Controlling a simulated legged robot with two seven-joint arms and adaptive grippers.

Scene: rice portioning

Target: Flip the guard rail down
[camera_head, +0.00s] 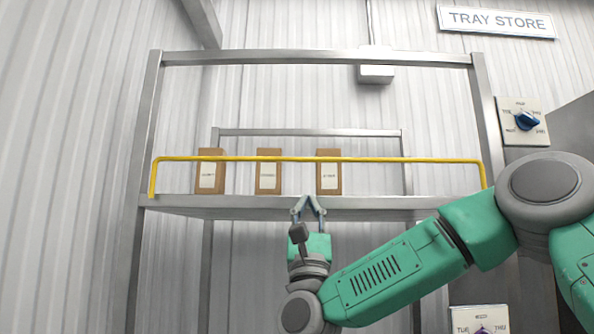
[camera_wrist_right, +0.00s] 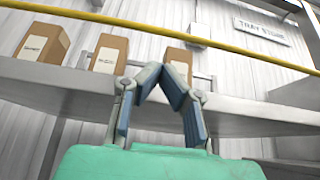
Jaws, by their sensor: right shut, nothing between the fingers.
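The yellow guard rail (camera_head: 380,159) stands upright along the front of the shelf, its bar running across in front of the boxes, with a bent end at each side. It also crosses the top of the right wrist view (camera_wrist_right: 150,25). My right gripper (camera_head: 308,199) points up at the shelf's front edge, below the rail and apart from it. Its fingertips meet in the right wrist view (camera_wrist_right: 157,72), shut with nothing between them. My left gripper is not in view.
Three brown boxes with white labels, left (camera_head: 210,171), middle (camera_head: 268,171) and right (camera_head: 329,172), stand on the grey metal shelf (camera_head: 400,202) behind the rail. A TRAY STORE sign (camera_head: 497,21) hangs on the wall.

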